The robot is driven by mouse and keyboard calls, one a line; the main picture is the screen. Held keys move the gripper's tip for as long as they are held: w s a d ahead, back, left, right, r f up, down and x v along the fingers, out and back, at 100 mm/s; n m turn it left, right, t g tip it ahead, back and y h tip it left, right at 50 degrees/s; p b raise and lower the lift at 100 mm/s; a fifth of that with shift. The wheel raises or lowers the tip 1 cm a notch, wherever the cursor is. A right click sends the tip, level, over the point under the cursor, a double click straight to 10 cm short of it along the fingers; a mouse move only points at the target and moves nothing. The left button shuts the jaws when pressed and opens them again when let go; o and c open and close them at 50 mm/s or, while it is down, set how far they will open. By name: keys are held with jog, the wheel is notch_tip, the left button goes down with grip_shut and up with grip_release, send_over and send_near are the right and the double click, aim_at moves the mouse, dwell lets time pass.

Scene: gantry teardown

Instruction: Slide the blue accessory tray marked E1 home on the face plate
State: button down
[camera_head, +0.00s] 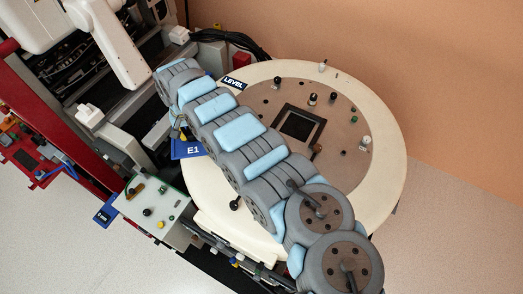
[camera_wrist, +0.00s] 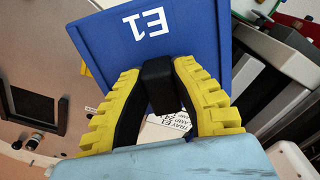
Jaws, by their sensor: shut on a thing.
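The blue tray marked E1 (camera_head: 188,151) is at the left edge of the round cream face plate (camera_head: 388,185), partly hidden behind my arm. In the wrist view the tray (camera_wrist: 190,22) fills the top middle, its E1 label upside down. My gripper (camera_wrist: 158,72) has yellow toothed fingers shut on a black block-shaped handle (camera_wrist: 159,88) at the tray's near edge. In the head view the gripper is mostly hidden by my arm. I cannot tell how the tray meets the plate.
A brown panel with a black square frame (camera_head: 299,124) and several small knobs lies mid-plate. A LEVEL label (camera_head: 236,83) is at its upper left. A pale green board (camera_head: 152,206) with knobs and another blue tag (camera_head: 106,212) are lower left. A white printed card (camera_wrist: 165,128) shows between my fingers.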

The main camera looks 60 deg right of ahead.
jog(key=s+d+f+m+p, duration=0.1)
jog(key=s+d+f+m, duration=0.1)
jog(key=s+d+f, duration=0.3)
jog(key=s+d+f+m+p, duration=0.1)
jog(key=s+d+f+m, duration=0.2)
jog(key=s, duration=0.8)
jog(key=s+d+f+m+p, duration=0.1)
jog(key=s+d+f+m, duration=0.1)
jog(key=s+d+f, duration=0.5)
jog(key=shift+s+d+m, duration=0.2)
jog(key=shift+d, duration=0.6)
jog(key=shift+s+d+m, duration=0.2)
jog(key=shift+d, duration=0.55)
jog(key=shift+s+f, duration=0.1)
jog(key=shift+d+f+b, duration=0.25)
jog(key=shift+d+b, duration=0.3)
jog(key=shift+b, duration=0.05)
jog(key=shift+w+d+f+b, duration=0.2)
jog(key=shift+d+b, duration=0.4)
jog(key=shift+b, duration=0.1)
jog(key=d+b, duration=0.1)
jog(key=b, duration=0.3)
jog(key=shift+d+f, duration=0.25)
jog(key=shift+d, duration=0.15)
jog(key=shift+d+b, duration=0.25)
jog(key=shift+b, duration=0.25)
jog(key=shift+d+r, duration=0.1)
jog(key=shift+r, duration=0.1)
